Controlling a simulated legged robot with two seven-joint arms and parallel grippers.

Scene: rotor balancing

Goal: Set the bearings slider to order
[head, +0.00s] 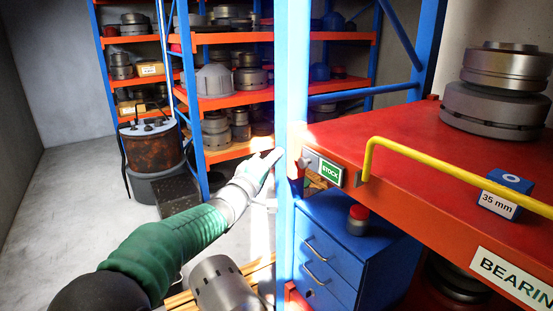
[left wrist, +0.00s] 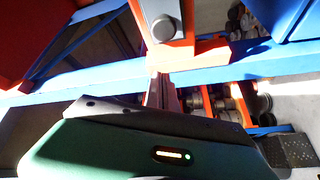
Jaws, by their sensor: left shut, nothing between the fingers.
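A grey round knob shows in the left wrist view (left wrist: 165,28) on an orange-red block. My left gripper (head: 274,157) is shut and empty, just left of the blue post and apart from the slider. In the left wrist view its fingers (left wrist: 163,92) point toward the block below the knob. A white label starting "BEARIN" (head: 515,280) is on the shelf front, cut off by the picture edge. My right gripper is out of view.
The blue upright post (head: 292,100) stands between my left gripper and the slider. A yellow rail (head: 450,172) runs along the red shelf (head: 420,130). A blue drawer cabinet (head: 325,245) stands below. A blue 35 mm block (head: 507,190) sits near the shelf edge.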

